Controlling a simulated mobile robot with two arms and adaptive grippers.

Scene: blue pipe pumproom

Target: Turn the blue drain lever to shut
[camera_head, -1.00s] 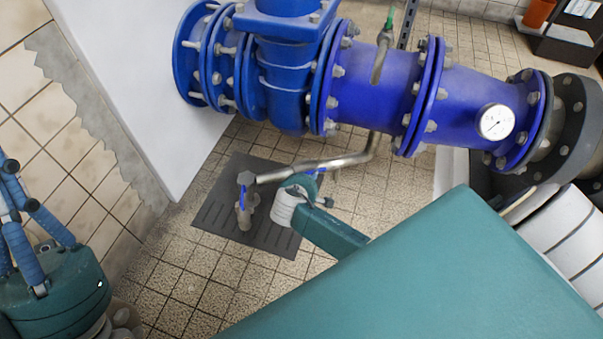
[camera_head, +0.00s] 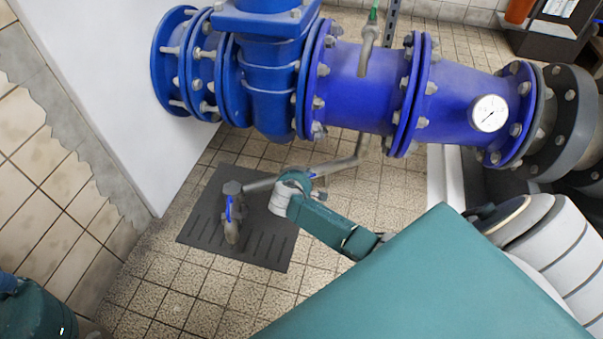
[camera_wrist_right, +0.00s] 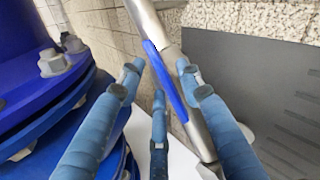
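The blue drain lever (camera_head: 229,208) lies along the short metal drain outlet (camera_head: 232,232), which stands over a dark floor mat at the end of a thin pipe. A blue lever along a metal pipe also shows in the right wrist view (camera_wrist_right: 165,80). There my right gripper (camera_wrist_right: 160,72) has its blue fingers spread, with the lever between and beyond them; contact cannot be told. In the head view my right wrist is beside the thin pipe, right of the outlet, its fingers mostly hidden. My left gripper is only partly in view at the lower left corner (camera_head: 12,284).
Large blue flanged pipes (camera_head: 370,85) with a gauge (camera_head: 489,113) cross above and behind the drain. The thin metal pipe (camera_head: 335,166) runs to the outlet. A white wall (camera_head: 110,100) stands at left. The slotted dark mat (camera_head: 265,240) lies on clear tiled floor.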

